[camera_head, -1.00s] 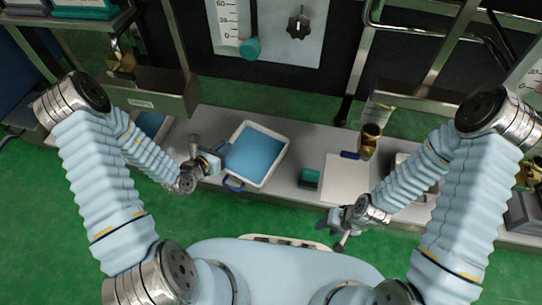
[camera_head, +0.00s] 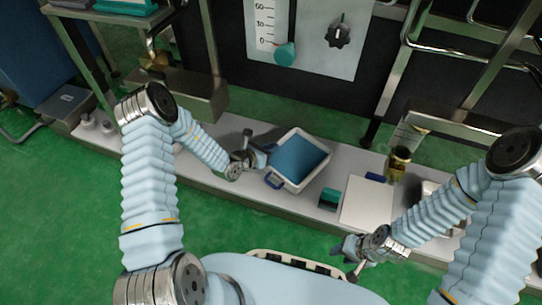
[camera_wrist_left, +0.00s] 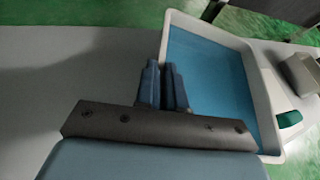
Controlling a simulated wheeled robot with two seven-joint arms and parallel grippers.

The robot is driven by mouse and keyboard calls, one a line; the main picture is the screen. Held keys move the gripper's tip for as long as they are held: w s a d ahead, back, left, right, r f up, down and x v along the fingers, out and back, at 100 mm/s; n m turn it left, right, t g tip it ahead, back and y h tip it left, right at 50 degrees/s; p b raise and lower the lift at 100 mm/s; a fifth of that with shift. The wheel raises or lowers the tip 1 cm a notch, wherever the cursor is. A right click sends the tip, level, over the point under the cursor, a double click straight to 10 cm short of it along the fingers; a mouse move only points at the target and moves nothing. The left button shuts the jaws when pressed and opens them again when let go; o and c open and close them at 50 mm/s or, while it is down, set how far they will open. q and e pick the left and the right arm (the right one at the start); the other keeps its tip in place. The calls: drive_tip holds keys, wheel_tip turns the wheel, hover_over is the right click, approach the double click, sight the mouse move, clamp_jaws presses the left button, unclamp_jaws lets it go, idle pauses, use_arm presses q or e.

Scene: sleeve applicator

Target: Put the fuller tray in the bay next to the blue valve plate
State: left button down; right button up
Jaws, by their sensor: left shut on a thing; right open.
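A white-rimmed tray (camera_head: 314,171) with a blue inside is over the grey bench in the head view. My left gripper (camera_head: 264,156) is shut on the tray's left side. In the left wrist view the closed fingers (camera_wrist_left: 164,85) are at the tray's rim (camera_wrist_left: 262,100). A small dark blue plate (camera_head: 376,177) lies beside a brass valve (camera_head: 399,163) on the right. My right gripper (camera_head: 350,248) is open and empty, in front of the bench.
A teal block (camera_head: 329,198) and a white flat panel (camera_head: 367,201) are on the bench right of the tray. A grey metal housing (camera_head: 190,95) stands at the left. A board with a dial (camera_head: 339,36) is behind. Bare bench (camera_wrist_left: 70,90) shows left of the tray.

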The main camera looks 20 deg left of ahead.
use_arm(q)
drive_tip(key=shift+w+a+f, duration=0.1)
drive_tip(key=shift+w+f, duration=0.3)
drive_tip(key=shift+f, duration=0.05)
drive_tip(key=shift+w+f+b, duration=0.15)
drive_tip(key=shift+f+b, duration=0.35)
drive_tip(key=shift+f, duration=1.1)
drive_tip(key=shift+f, duration=0.15)
drive_tip(key=c, duration=1.2)
unclamp_jaws()
drive_tip(key=shift+c, duration=0.2)
drive_tip(key=shift+a+r, duration=0.1)
drive_tip(key=shift+r, duration=0.1)
drive_tip(key=p+v, duration=0.2)
drive_tip(key=v, duration=1)
